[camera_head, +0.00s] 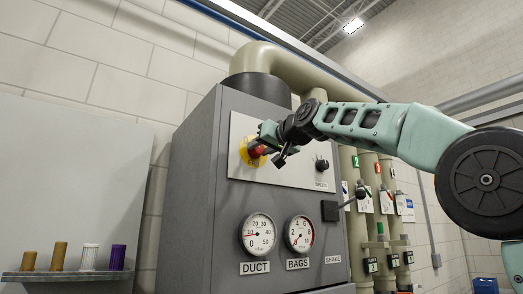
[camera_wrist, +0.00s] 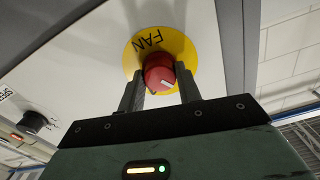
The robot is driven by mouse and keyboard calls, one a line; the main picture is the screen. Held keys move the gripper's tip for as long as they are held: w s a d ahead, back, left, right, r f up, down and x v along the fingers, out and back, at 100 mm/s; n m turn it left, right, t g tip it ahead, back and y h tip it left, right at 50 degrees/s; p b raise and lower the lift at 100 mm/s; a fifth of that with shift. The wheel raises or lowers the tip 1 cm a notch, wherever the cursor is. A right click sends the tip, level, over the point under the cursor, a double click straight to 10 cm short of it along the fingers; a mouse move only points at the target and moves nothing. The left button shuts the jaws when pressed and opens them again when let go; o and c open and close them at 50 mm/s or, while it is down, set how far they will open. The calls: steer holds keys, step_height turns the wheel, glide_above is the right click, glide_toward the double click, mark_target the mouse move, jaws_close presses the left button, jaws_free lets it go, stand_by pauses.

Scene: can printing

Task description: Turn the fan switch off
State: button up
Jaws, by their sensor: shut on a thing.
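The fan switch (camera_wrist: 158,70) is a red knob with a pale pointer mark, on a yellow round plate (camera_wrist: 189,48) marked FAN. In the head view the red knob (camera_head: 258,151) is on the upper left of the grey cabinet's light panel (camera_head: 236,130), partly hidden by my gripper. My gripper (camera_head: 269,146) reaches in from the right. In the wrist view its two fingers (camera_wrist: 160,88) stand on either side of the red knob, shut on it. The pointer mark lies slanted, close to level in the wrist view.
A black SPEED knob (camera_head: 322,164) is right of the switch. Pipes with numbered tags (camera_head: 386,202) stand at right.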

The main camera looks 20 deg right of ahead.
steer(key=shift+n, duration=1.1)
steer(key=o, duration=1)
steer(key=b+v, duration=0.8)
steer(key=v, duration=0.9)
steer(key=shift+s, duration=0.15)
